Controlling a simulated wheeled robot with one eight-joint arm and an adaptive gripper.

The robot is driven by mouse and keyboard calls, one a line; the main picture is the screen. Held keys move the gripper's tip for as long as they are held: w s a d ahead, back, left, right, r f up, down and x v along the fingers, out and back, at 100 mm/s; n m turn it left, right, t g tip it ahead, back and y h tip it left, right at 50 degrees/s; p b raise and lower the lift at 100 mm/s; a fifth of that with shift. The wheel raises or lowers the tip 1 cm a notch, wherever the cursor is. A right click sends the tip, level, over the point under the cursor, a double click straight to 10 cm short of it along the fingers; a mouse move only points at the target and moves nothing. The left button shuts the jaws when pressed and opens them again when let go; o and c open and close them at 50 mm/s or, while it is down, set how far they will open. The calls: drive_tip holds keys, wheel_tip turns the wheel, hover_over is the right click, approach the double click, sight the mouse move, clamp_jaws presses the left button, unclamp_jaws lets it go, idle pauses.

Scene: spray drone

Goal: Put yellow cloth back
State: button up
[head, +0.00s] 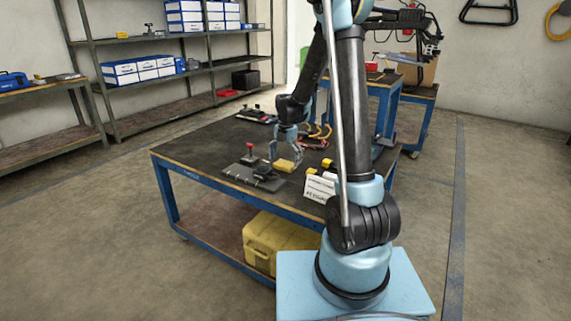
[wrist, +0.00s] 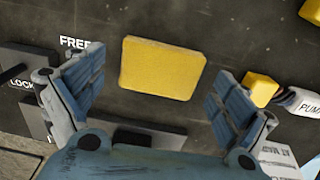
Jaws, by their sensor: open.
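The yellow cloth (wrist: 162,67) lies flat on the dark work table (head: 215,147) as a small folded rectangle. In the head view the cloth (head: 286,165) is on the table's near part, beside my gripper (head: 287,145). In the wrist view my gripper (wrist: 150,92) is open, with one finger to the left of the cloth and one to the right. The fingers appear apart from the cloth, and nothing is between them but the view of the cloth and table. I cannot tell the exact height of the fingertips above it.
A yellow block (wrist: 260,88) with a plug marked PUMP (wrist: 308,101) is to the right. A white sign (head: 318,188) stands near the table's front edge. A yellow case (head: 268,240) sits on the lower shelf.

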sight(286, 163)
wheel_tip(286, 163, up, 10)
drive_tip(key=s+d+r+m, duration=0.5)
drive_tip(key=s+d+m, duration=0.15)
drive_tip(key=s, duration=0.35)
drive_tip(key=s+d+f+m, duration=0.2)
drive_tip(key=s+d+m, duration=0.1)
drive_tip(key=s+m, duration=0.4)
drive_tip(key=s+d+f+m+t, duration=0.1)
drive_tip(key=s+d+f+m, duration=0.2)
drive_tip(key=s+m, duration=0.5)
drive_tip(key=s+d+f+m+t, duration=0.1)
drive_tip(key=s+d+f+m, duration=0.2)
drive_tip(key=s+m, duration=0.4)
drive_tip(key=s, duration=0.4)
drive_tip(key=shift+s+d+m, duration=0.25)
drive_tip(key=shift+d+m, duration=0.05)
drive_tip(key=shift+m, duration=0.05)
